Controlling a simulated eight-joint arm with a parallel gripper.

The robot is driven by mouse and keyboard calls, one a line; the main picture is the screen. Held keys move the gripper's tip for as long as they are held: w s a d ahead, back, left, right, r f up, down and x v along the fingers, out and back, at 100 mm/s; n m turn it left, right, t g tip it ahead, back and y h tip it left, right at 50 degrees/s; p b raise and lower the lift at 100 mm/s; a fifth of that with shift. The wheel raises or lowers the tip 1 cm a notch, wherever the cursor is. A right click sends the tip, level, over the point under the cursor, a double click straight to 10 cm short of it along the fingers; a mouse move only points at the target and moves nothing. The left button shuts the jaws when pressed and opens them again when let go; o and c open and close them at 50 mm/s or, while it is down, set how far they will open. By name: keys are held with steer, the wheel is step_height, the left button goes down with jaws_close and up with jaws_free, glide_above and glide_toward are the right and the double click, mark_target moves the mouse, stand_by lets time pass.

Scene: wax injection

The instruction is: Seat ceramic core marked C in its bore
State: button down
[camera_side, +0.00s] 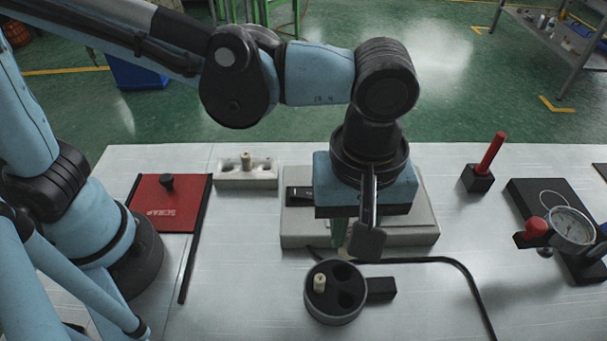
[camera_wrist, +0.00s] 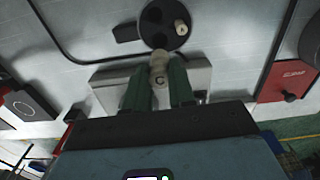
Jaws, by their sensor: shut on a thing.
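The pale ceramic core marked C (camera_wrist: 159,72) is between the two green fingers of my gripper (camera_wrist: 158,67) in the wrist view, its letter facing the camera. My gripper is shut on it. In the side view my gripper (camera_side: 345,240) hangs just behind the round dark bore block (camera_side: 336,313); its fingers and the held core are mostly hidden by the wrist parts. The block, also in the wrist view (camera_wrist: 155,40), has a pale core (camera_side: 319,284) standing in its left bore. Two other bores (camera_side: 342,271) look dark and empty.
A white rack (camera_side: 262,182) holds one pale core (camera_side: 246,161). A red scrap plate (camera_side: 165,212) lies left. A grey base (camera_side: 420,233) is under my gripper. A black cable (camera_side: 455,264) runs right. A red-handled tool (camera_side: 491,155) and dial gauge (camera_side: 572,229) stand right.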

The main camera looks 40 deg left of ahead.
steer(key=shift+a+r, duration=0.25)
steer(key=shift+r, duration=0.4)
steer(key=a+r+n, duration=0.2)
steer(key=a+n, duration=0.6)
steer(key=a, duration=0.2)
steer(key=n, duration=1)
glide_toward(247, 173)
steer(key=s+a+f, duration=0.2)
steer(key=a, duration=0.2)
steer(key=shift+w+f, duration=0.1)
steer(key=shift+f, duration=1.75)
steer(key=shift+f, duration=0.2)
steer(key=c, duration=1)
jaws_free()
steer(key=shift+o, duration=0.2)
steer(key=shift+r, duration=0.1)
